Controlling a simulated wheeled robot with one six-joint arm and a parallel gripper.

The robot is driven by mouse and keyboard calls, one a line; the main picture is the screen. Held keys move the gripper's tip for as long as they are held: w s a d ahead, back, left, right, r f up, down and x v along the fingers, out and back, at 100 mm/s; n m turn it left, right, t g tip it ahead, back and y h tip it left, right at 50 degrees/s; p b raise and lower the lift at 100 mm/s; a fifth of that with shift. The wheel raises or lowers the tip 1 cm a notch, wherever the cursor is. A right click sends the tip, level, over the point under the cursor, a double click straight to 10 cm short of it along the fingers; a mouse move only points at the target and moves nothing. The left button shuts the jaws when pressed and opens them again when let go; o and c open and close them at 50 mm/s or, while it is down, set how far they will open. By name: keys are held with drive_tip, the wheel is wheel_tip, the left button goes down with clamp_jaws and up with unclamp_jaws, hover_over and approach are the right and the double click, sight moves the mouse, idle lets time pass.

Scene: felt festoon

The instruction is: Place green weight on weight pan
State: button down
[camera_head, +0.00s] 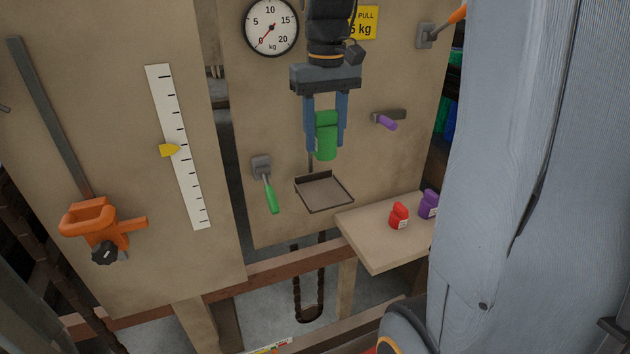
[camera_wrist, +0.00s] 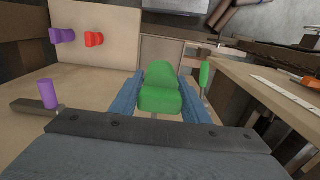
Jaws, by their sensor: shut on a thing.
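The green weight (camera_head: 326,138) is held between the two blue fingers of my gripper (camera_head: 326,125). It also shows between the fingers in the wrist view (camera_wrist: 160,92). My gripper points down and is shut on it. The weight pan (camera_head: 324,192), a flat square tray with a low rim, hangs below the weight in the head view. The weight appears above the pan, with a gap between them in the picture. In the wrist view the pan (camera_wrist: 163,52) shows partly, behind the weight.
A red weight (camera_head: 399,216) and a purple weight (camera_head: 429,204) stand on a wooden shelf (camera_head: 375,250) to the right. A green-handled lever (camera_head: 270,194) is left of the pan. A purple-handled lever (camera_head: 387,122) is on the board to the right. A dial (camera_head: 271,27) is above.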

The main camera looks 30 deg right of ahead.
drive_tip(key=shift+w+f+p, duration=0.1)
drive_tip(key=shift+f+p, duration=0.9)
drive_tip(key=shift+f, duration=3.9)
drive_tip(key=shift+f, duration=0.15)
drive_tip(key=c, duration=1)
unclamp_jaws()
wheel_tip(320, 180, up, 12)
drive_tip(key=b, duration=0.2)
drive_tip(key=shift+b, duration=0.3)
